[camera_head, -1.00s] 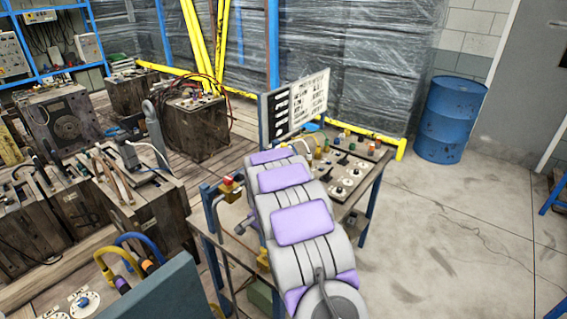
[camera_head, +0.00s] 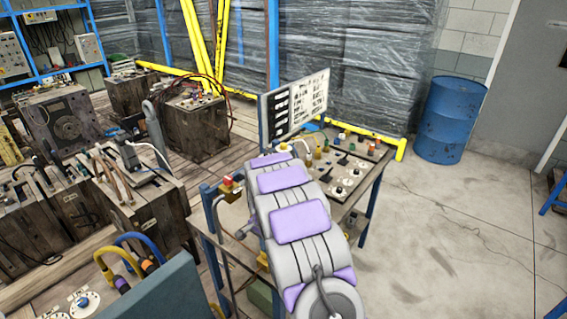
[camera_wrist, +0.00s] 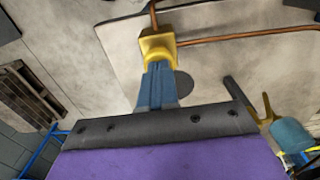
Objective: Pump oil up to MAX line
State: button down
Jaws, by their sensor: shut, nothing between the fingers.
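In the wrist view my gripper (camera_wrist: 158,72) has its blue-grey fingers together, with nothing held. Their tips are at a yellow fitting (camera_wrist: 158,47) joined to copper-coloured pipes; I cannot tell whether they touch it. In the head view my arm reaches over a metal bench (camera_head: 228,243) and hides my gripper. A red-topped yellow fitting (camera_head: 229,187) stands at the bench's left edge. No oil level or MAX line can be made out.
A panel with knobs and dials (camera_head: 345,172) lies on the bench, with an upright board (camera_head: 297,103) behind it. Wooden-sided blocks (camera_head: 193,130) stand on the left. A blue drum (camera_head: 450,118) stands at the back right. The floor right of the bench is clear.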

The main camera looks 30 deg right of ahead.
jog(key=shift+f, duration=0.25)
jog(key=shift+r, duration=0.15)
jog(key=shift+r+p, duration=0.65)
jog(key=shift+r, duration=1.1)
jog(key=shift+r, duration=0.1)
jog(key=shift+r+p, duration=1.05)
jog(key=shift+r, duration=1.85)
